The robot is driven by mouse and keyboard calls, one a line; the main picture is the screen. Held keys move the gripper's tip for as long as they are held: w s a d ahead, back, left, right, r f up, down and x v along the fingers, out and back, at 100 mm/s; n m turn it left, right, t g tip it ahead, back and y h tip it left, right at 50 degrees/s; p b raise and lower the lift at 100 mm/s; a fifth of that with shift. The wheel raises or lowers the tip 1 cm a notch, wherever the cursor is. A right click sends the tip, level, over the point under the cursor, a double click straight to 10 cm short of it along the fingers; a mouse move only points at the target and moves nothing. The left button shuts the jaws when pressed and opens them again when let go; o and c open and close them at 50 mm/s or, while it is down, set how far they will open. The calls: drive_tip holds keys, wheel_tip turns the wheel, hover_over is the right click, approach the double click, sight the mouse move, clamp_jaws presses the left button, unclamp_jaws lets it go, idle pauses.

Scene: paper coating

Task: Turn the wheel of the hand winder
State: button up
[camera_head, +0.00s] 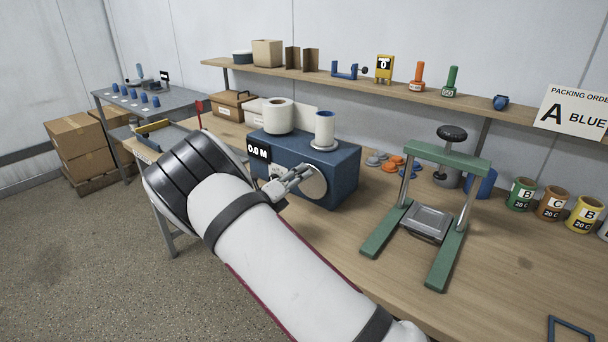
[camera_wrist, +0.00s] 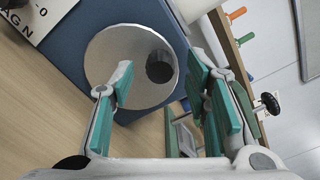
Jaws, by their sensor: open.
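The hand winder (camera_head: 335,170) is a blue box on the bench, with a white roll and a blue-topped spool on top and a display reading 0.0 M. Its wheel (camera_head: 314,182) is a pale grey disc on the front face. In the wrist view the wheel (camera_wrist: 115,62) fills the upper middle, with a dark round handle knob (camera_wrist: 160,66) on its right part. My gripper (camera_head: 296,180) is in front of the wheel. In the wrist view its open, teal-padded fingers (camera_wrist: 163,80) lie either side of the knob. Contact cannot be told.
A green press frame (camera_head: 440,155) stands on the bench right of the winder. Grey and orange discs (camera_head: 388,165) lie behind it. Labelled cans (camera_head: 553,203) line the right side. A shelf (camera_head: 350,80) runs along the wall. The front bench top is mostly clear.

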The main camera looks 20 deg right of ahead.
drive_tip(key=shift+x, duration=1.55)
clamp_jaws()
